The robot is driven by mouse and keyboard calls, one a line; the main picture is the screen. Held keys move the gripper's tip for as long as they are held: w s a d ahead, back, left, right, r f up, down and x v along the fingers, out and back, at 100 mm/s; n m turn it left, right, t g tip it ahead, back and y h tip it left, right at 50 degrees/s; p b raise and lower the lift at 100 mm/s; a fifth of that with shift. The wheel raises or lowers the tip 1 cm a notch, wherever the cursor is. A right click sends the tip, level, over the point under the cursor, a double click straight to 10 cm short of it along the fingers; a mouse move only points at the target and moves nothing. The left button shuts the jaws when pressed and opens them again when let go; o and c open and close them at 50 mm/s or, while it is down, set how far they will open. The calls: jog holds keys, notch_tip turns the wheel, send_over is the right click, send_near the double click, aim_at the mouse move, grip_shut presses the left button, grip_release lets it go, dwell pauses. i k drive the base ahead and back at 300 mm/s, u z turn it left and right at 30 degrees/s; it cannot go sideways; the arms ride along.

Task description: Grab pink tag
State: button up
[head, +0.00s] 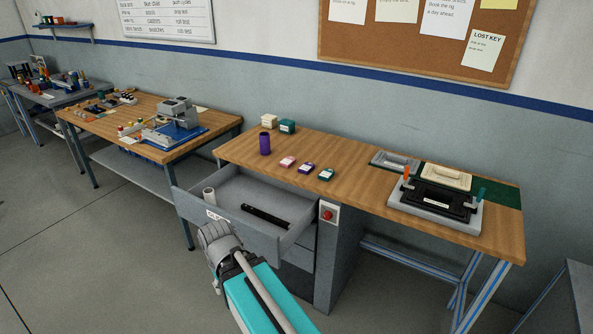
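The pink tag (287,162) is a small block with a pale label. It lies on the wooden bench top near the front edge, above the open drawer. A purple tag (306,168) and a green tag (326,174) lie in a row to its right, with small gaps between them. My teal and grey arm reaches up from the bottom of the picture to just in front of the drawer, well short of the pink tag. I cannot make out my gripper's fingers.
The open drawer (278,243) juts out below the tags and holds a black bar (265,216) and a pale cylinder (209,196). A purple cylinder (265,143) stands left of and behind the pink tag. A grey and black fixture (436,202) sits farther right.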

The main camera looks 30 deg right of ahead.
aim_at(287, 162)
jog(key=k, duration=0.45)
jog(key=z, duration=1.5)
jog(key=i, duration=1.1)
jog(key=u, duration=0.05)
